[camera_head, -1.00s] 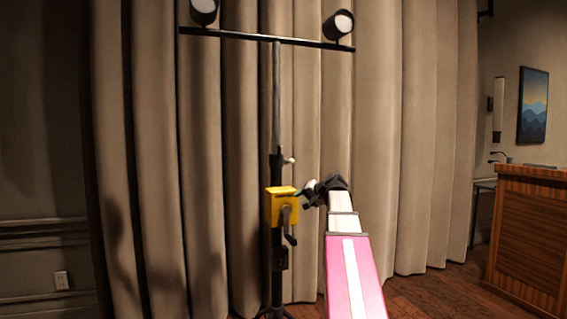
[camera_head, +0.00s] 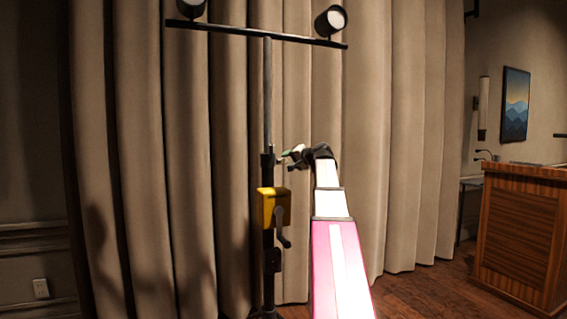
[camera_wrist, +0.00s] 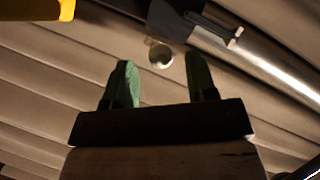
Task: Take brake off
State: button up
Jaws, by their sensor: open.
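A light stand (camera_head: 267,95) stands upright before the curtain. A yellow winch box (camera_head: 272,208) with a dark crank handle (camera_head: 283,230) is mounted on its pole. It also shows in the wrist view as a yellow corner (camera_wrist: 35,9). A round pale knob (camera_wrist: 160,56) sticks out from the pole (camera_wrist: 255,60) and lies ahead, between the two green fingertips in the picture. My gripper (camera_head: 288,158) is open at the pole's right, above the winch box. It appears empty; whether the fingers touch the knob cannot be told.
A pleated curtain (camera_head: 380,120) is close behind. A wooden desk (camera_head: 520,230) stands at the right, with open floor (camera_head: 420,295) between.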

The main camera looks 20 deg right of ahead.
aim_at(286, 160)
jog(key=shift+x, duration=1.85)
jog(key=shift+s, duration=0.1)
grip_shut()
jog(key=shift+r, duration=0.1)
jog(key=r+g, duration=0.1)
jog(key=g, duration=0.1)
jog(key=w+r+m+g+h, duration=0.1)
jog(key=g, duration=0.1)
jog(key=shift+w+r, duration=0.2)
jog(key=shift+r, duration=0.2)
jog(key=shift+w+r+m+g, duration=0.2)
jog(key=shift+r+m+g, duration=0.05)
jog(key=shift+g, duration=0.4)
jog(key=shift+w+r+m+g, duration=0.2)
jog(key=shift+r+m+g, duration=0.1)
jog(key=shift+g, duration=0.35)
jog(key=shift+h, duration=0.3)
